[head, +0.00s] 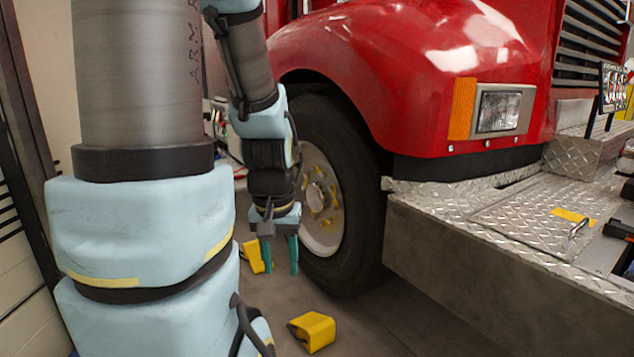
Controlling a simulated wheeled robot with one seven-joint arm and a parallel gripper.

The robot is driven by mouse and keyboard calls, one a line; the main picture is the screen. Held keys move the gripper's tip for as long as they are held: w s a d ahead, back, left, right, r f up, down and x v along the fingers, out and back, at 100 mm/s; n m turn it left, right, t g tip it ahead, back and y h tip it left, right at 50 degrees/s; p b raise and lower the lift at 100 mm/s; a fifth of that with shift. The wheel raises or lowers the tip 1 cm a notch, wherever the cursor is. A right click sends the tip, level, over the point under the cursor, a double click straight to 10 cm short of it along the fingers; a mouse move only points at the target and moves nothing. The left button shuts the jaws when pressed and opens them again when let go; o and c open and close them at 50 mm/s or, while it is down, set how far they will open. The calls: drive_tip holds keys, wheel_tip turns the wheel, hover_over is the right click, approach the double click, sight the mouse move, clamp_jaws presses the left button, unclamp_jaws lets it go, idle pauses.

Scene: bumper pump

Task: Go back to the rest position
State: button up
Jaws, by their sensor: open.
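My gripper (279,254) hangs pointing down at the end of my arm, in front of the truck's front wheel (321,196). Its two teal fingers are apart and nothing shows between them. One yellow wheel chock (313,331) lies on the floor in front of the tire, apart from the gripper. Another yellow chock (252,257) shows just left of the fingers, partly hidden by my arm and gripper.
The red truck (400,70) fills the back and right. Its diamond-plate bumper (480,230) juts forward at the right, with a yellow-marked hatch on top. A wall (30,250) stands at the left.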

wheel_tip(320, 180, up, 14)
drive_tip(key=p, duration=1.2)
drive_tip(key=shift+f, duration=0.2)
drive_tip(key=shift+o, duration=0.4)
